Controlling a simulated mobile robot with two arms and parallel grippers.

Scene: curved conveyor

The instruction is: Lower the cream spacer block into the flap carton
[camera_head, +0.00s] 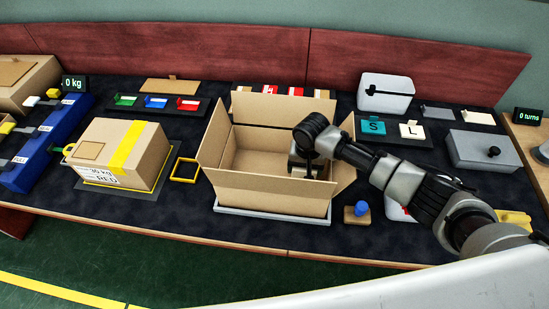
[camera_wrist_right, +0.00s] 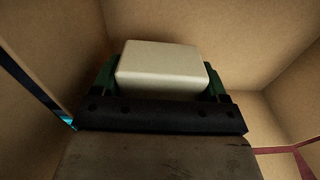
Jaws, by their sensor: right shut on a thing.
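The flap carton (camera_head: 265,195) stands open on a pale tray in the middle of the table, its flaps spread outward. My right gripper (camera_head: 308,168) reaches down into the right part of the carton from the right; its fingers are mostly hidden in the head view. In the right wrist view, the cream spacer block (camera_wrist_right: 162,66) sits between the two green fingers of my right gripper (camera_wrist_right: 160,82), which is shut on it. Cardboard walls surround the block there. Whether it touches the carton floor I cannot tell. My left gripper is not in view.
A taped closed box (camera_head: 122,150) stands to the left, with a yellow square frame (camera_head: 184,170) between it and the carton. A wooden block with a blue knob (camera_head: 358,212) is close on the carton's right. A grey lidded box (camera_head: 484,150) sits farther right.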

